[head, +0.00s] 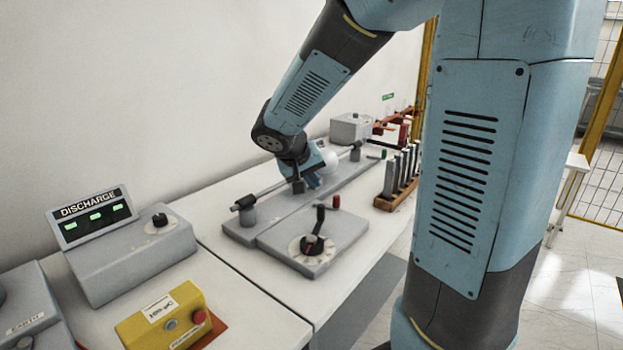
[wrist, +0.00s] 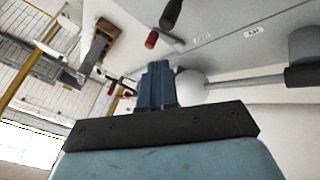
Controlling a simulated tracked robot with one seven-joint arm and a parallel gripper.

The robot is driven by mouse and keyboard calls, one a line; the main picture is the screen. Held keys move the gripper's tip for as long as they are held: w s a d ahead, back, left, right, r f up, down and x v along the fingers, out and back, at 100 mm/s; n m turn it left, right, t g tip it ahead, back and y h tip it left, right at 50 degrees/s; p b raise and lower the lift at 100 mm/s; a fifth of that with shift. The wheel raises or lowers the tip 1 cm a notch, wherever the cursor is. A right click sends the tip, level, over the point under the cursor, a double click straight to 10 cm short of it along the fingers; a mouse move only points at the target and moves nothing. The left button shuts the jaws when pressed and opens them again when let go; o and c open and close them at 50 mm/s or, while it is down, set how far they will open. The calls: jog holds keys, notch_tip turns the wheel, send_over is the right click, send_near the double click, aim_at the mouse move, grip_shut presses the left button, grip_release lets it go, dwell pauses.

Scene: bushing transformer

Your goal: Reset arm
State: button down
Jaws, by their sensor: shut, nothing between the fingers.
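My gripper (wrist: 156,84) shows in the wrist view as two blue fingers closed together, with nothing between them. In the head view my gripper (head: 314,181) hangs at the end of my bent blue arm, over the grey apparatus with the long rod. A white ball (wrist: 190,86) is beside the fingers in the wrist view. It also shows behind my gripper in the head view (head: 330,160). I cannot tell whether the fingers touch the ball or the rod (wrist: 245,82).
A grey dial unit (head: 335,238) with a black lever stands in front of my gripper. A DISCHARGE box (head: 130,250) and a yellow box with a red button (head: 170,318) are at the left. A wooden rack (head: 395,195) with upright grey pieces is at the right.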

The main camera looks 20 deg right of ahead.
jog(key=shift+s+a+r, duration=0.15)
jog(key=shift+r, duration=0.1)
dwell(0.3)
jog(key=s+r+y, duration=0.3)
jog(key=s+r, duration=0.1)
jog(key=s, duration=0.7)
jog(key=s+r+n+t+y, duration=0.1)
jog(key=s+r, duration=0.3)
jog(key=s, duration=0.7)
jog(key=shift+a+y, duration=0.3)
jog(key=shift+y, duration=0.6)
jog(key=shift+s+r, duration=0.1)
